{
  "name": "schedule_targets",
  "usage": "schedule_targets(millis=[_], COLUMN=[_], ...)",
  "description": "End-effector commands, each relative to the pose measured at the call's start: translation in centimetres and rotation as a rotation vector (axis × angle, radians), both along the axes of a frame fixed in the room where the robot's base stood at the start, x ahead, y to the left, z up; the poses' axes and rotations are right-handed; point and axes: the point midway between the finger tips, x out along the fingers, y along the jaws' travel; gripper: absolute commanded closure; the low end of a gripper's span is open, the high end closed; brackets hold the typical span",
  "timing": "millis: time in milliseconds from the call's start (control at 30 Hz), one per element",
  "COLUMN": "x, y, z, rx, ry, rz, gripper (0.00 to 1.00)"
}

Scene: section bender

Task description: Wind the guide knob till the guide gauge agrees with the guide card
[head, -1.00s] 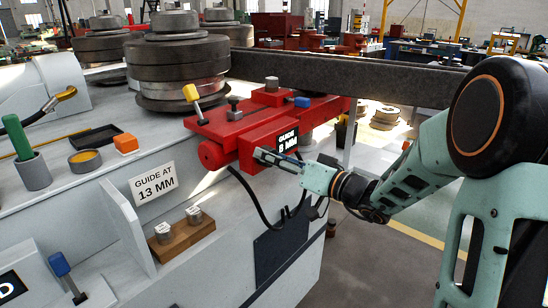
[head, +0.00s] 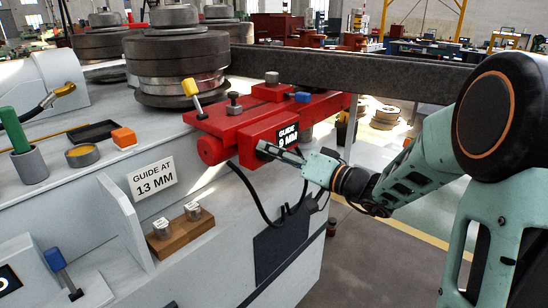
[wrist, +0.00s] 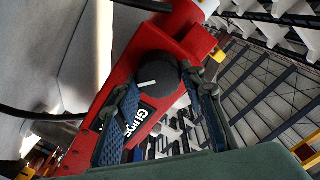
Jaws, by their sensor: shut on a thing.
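The guide card (head: 153,178) is a white plate on the machine's front and reads "GUIDE AT 13 MM". The guide gauge (head: 287,134) is a black plate on the red guide block and reads "9 MM", its lower edge partly covered by my gripper. The guide knob (wrist: 157,76) is dark and round with a white line, and shows in the wrist view between my fingers. My gripper (head: 272,151) is shut on the knob, just below the gauge. The knob is mostly hidden by the fingers in the head view.
A yellow-handled lever (head: 192,90) stands on the red slide, behind the gripper. A wooden block (head: 182,236) with two metal pieces sits on a lower ledge. A black cable (head: 255,195) hangs below the guide. Open floor lies to the right.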

Motion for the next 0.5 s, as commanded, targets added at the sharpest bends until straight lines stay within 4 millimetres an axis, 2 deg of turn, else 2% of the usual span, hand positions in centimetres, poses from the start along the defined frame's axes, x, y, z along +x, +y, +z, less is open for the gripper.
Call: schedule_targets(millis=[500], x=[0.12], y=[-0.12], z=[-0.47], rx=[0.291], ry=[0.37], rz=[0.0], gripper=[0.87])
